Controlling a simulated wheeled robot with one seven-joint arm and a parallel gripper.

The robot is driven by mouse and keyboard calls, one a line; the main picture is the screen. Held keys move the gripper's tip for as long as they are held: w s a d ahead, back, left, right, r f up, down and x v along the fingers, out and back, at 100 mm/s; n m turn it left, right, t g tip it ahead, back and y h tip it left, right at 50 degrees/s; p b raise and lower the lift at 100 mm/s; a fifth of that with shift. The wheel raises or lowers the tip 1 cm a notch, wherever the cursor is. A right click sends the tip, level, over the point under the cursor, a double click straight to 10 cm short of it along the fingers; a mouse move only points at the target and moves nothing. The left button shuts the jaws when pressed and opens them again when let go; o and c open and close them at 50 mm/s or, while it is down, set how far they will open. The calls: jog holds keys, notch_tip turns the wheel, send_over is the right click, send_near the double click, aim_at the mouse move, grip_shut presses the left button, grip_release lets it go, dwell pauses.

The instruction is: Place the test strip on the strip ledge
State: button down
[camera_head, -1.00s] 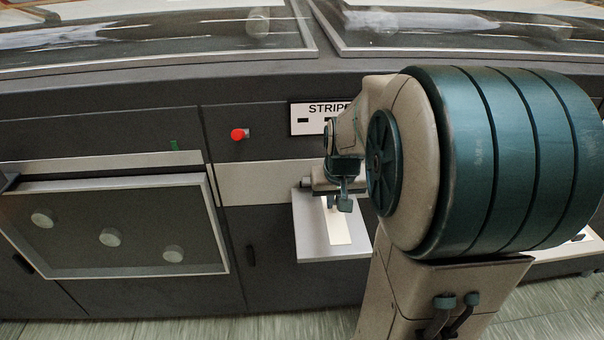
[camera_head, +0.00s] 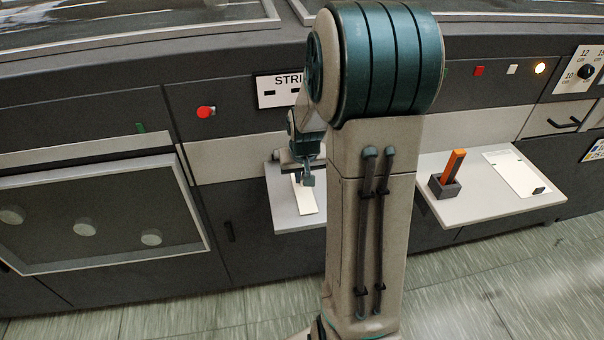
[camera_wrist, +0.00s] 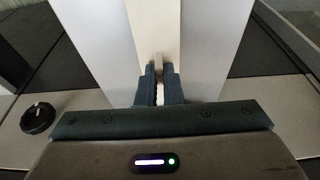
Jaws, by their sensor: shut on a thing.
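The test strip is a long cream strip (camera_head: 306,199) over the pale strip ledge (camera_head: 284,211), below the sign reading "STRI…". My gripper (camera_head: 308,181) is at the strip's near-panel end, low over the ledge. In the wrist view, my gripper (camera_wrist: 160,82) is shut on a small tab at the end of the strip (camera_wrist: 153,28). The strip runs away from the fingers along the ledge (camera_wrist: 205,50), with bare ledge on both sides. I cannot tell whether the strip's whole length touches the ledge. My arm hides the ledge's right part in the head view.
To the right, another pale shelf (camera_head: 480,208) holds an orange-handled item in a dark holder (camera_head: 446,187) and a white sheet (camera_head: 514,174). A red button (camera_head: 206,112) sits on the panel left of the sign. A framed panel (camera_head: 90,215) stands at left.

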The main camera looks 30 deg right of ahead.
aim_at(304, 192)
jog(key=shift+f, duration=0.25)
jog(key=c, duration=1.6)
grip_release()
jog(key=shift+r, duration=0.1)
jog(key=shift+r, duration=0.1)
jog(key=shift+r, duration=0.3)
jog(key=d+v, duration=0.1)
jog(key=v, duration=1)
jog(key=s+a+n, duration=0.1)
jog(key=s+a, duration=0.3)
jog(key=s, duration=0.1)
jog(key=s+a+n, duration=0.1)
jog(key=s+a, duration=0.4)
jog(key=s+a+n, duration=0.1)
jog(key=s+a, duration=0.4)
jog(key=s, duration=0.1)
jog(key=shift+r+y, duration=0.4)
